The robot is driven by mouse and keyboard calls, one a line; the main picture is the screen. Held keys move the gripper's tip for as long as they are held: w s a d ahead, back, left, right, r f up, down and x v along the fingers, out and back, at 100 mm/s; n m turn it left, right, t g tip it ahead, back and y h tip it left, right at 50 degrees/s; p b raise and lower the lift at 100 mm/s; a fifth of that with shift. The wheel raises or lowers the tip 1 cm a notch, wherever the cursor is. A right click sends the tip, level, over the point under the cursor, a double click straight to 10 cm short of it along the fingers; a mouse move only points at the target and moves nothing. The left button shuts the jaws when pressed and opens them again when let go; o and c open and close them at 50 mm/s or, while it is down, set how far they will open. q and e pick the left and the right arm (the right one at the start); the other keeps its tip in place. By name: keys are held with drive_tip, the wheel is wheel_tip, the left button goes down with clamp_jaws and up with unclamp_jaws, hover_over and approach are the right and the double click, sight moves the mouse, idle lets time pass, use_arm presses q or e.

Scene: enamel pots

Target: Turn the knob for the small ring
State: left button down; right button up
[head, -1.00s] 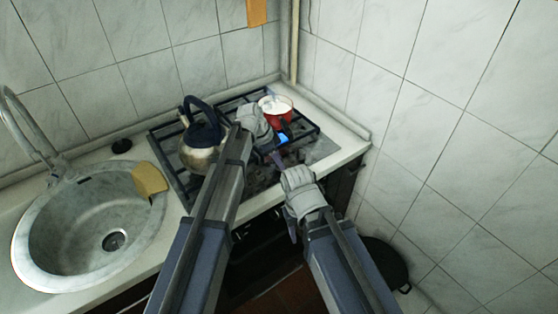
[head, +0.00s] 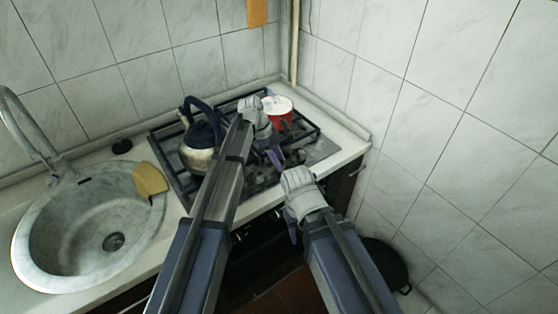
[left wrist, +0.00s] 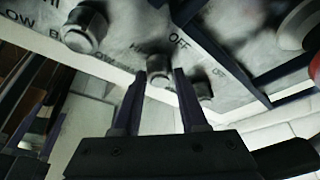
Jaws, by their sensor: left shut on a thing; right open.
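In the left wrist view a round metal knob (left wrist: 158,66) on the white stove panel sits between my left fingers, with "OFF" printed just above right. My left gripper (left wrist: 159,82) is shut on it. In the head view my left gripper (head: 274,157) is over the front of the hob (head: 318,150), its arm hiding the knobs. Two more knobs show in the wrist view, one at upper left (left wrist: 85,27) and one at right (left wrist: 203,90). I cannot tell which ring each serves. My right gripper (head: 292,228) is open and empty before the counter front.
A kettle (head: 197,157) stands on the hob's left side. A red pot with white contents (head: 279,110) stands at the back right. A sink (head: 85,215) with a yellow cloth (head: 150,179) is at left. A tiled wall (head: 430,130) bounds the right side.

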sight(271, 168)
use_arm(q)
drive_tip(key=shift+c, duration=2.2)
unclamp_jaws()
drive_tip(key=p+v, duration=0.7)
drive_tip(key=v, duration=0.1)
drive_tip(key=shift+f, duration=0.1)
drive_tip(key=shift+s, duration=0.1)
drive_tip(key=s+a+f+n+y, duration=0.1)
drive_tip(key=s+n+y, duration=0.4)
drive_tip(key=s+n, duration=1.1)
drive_tip(key=s+a, duration=0.1)
drive_tip(key=s, duration=1)
drive_tip(key=shift+s+a+f+t+y, duration=0.15)
drive_tip(key=shift+s+f+t+y, duration=0.1)
drive_tip(key=shift+t+y, duration=0.05)
